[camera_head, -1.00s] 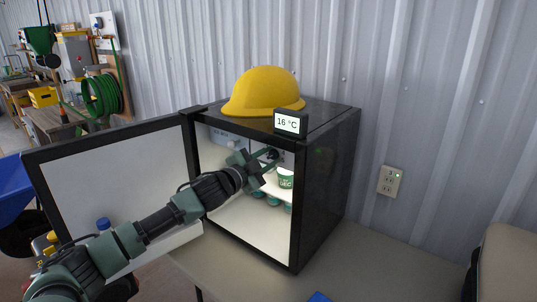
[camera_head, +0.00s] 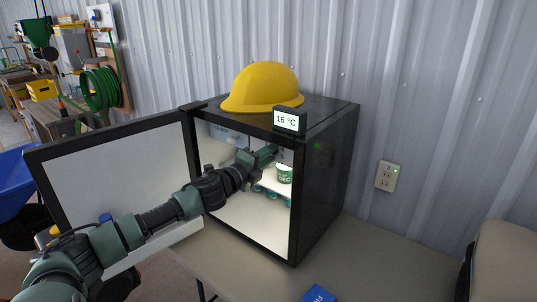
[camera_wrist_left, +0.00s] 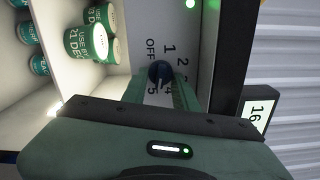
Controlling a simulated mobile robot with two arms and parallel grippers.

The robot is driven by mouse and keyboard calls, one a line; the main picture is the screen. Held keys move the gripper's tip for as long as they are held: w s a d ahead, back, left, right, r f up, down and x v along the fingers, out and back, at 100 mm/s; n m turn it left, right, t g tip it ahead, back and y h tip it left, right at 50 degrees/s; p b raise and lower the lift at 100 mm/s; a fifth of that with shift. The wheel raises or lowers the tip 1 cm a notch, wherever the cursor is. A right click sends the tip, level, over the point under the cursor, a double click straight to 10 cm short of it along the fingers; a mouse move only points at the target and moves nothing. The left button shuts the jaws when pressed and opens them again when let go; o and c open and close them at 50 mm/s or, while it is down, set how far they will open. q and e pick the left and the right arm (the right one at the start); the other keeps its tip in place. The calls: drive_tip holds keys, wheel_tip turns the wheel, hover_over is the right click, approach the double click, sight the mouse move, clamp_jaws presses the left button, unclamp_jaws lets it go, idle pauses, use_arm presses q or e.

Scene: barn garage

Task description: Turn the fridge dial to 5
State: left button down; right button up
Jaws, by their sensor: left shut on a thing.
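The small black fridge (camera_head: 330,175) stands with its door (camera_head: 110,175) swung open to the left. My left gripper (camera_head: 268,153) reaches into the fridge. In the left wrist view, its two green fingers (camera_wrist_left: 161,88) are shut on the dial from both sides. A pale pointer line shows on the knob, towards the gripper side, near the 5; the exact setting is hard to tell. The head view hides the dial behind the gripper.
Green-and-white tubs (camera_wrist_left: 86,42) stand on the shelf close by the dial. A yellow hard hat (camera_head: 263,88) and a display reading 16 °C (camera_head: 288,121) sit on the fridge. A blue object (camera_head: 318,294) lies on the table's front part. The table right of the fridge is clear.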

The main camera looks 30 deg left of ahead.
use_arm(q)
drive_tip(key=shift+f+m, duration=0.1)
drive_tip(key=shift+m, duration=1)
drive_tip(key=c, duration=1.1)
unclamp_jaws()
drive_tip(key=shift+s, duration=0.1)
drive_tip(key=s+b, duration=0.1)
drive_tip(key=s, duration=0.1)
drive_tip(key=s+b, duration=0.1)
drive_tip(key=s, duration=0.2)
drive_tip(key=s+b, duration=0.1)
drive_tip(key=s, duration=0.1)
drive_tip(key=shift+s+a+b, duration=0.25)
drive_tip(key=shift+a+b, duration=0.05)
drive_tip(key=shift+b, duration=0.05)
